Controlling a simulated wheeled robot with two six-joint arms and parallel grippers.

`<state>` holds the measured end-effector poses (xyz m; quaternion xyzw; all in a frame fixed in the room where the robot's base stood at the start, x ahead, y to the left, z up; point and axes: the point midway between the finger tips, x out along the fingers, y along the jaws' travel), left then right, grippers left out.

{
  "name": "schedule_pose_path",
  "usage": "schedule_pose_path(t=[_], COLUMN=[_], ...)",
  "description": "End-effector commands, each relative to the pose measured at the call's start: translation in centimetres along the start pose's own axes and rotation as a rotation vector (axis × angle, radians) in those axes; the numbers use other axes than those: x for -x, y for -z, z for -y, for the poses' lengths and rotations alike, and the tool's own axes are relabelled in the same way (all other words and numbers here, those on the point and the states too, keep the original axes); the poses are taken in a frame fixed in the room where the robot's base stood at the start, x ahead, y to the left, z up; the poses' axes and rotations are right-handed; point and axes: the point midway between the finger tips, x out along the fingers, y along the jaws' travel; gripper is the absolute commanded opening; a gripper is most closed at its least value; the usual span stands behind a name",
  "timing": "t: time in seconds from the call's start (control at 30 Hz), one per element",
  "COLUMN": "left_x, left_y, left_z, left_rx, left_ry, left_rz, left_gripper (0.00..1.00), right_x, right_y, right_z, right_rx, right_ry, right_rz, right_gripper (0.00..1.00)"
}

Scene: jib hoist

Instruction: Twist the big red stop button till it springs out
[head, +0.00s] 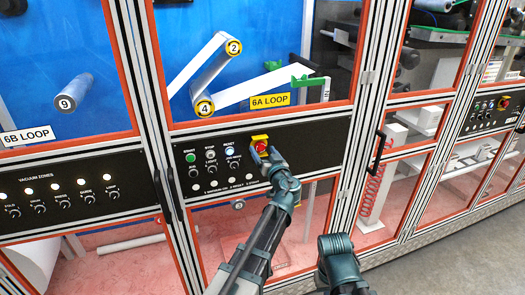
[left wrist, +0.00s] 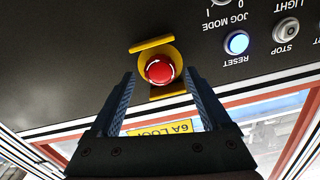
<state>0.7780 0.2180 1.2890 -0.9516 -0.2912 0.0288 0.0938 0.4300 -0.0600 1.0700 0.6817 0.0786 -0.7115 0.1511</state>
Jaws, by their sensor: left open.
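The big red stop button (head: 261,146) sits in a yellow surround on the black control panel, at the middle of the head view. In the left wrist view the red button (left wrist: 159,69) shows white marks on its face, with yellow guard bars above and below it. My left gripper (head: 262,160) is open in front of the button. In the left wrist view its two fingers (left wrist: 160,80) point at the button, one on each side, with gaps between. I cannot tell whether the fingertips reach past its face. My right gripper's fingers are not seen.
Next to the button are a lit reset button (left wrist: 236,42), a stop button (left wrist: 286,30) and several knobs. A black door handle (head: 378,150) stands out on the right. Glass doors with orange frames surround the panel. Part of my right arm (head: 338,262) is low in the head view.

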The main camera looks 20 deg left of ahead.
Motion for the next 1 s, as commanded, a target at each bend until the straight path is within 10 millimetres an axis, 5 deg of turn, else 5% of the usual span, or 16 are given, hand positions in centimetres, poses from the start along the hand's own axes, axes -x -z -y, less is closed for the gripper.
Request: schedule_pose_path(t=[0.47, 0.93, 1.0], left_x=[-1.29, -1.27, -1.27], left_y=[-0.01, -0.01, -0.01], left_z=[0.04, 0.03, 0.03], left_rx=[0.0, 0.0, 0.0], left_ry=[0.0, 0.0, 0.0], left_rz=[0.0, 0.0, 0.0], left_gripper=[0.81, 0.01, 0.0], right_x=[0.0, 0.0, 0.0], right_y=[0.0, 0.0, 0.0], right_z=[0.0, 0.0, 0.0], right_rx=[0.0, 0.0, 0.0], right_ry=[0.0, 0.0, 0.0], right_rz=[0.0, 0.0, 0.0], right_gripper=[0.0, 0.0, 0.0])
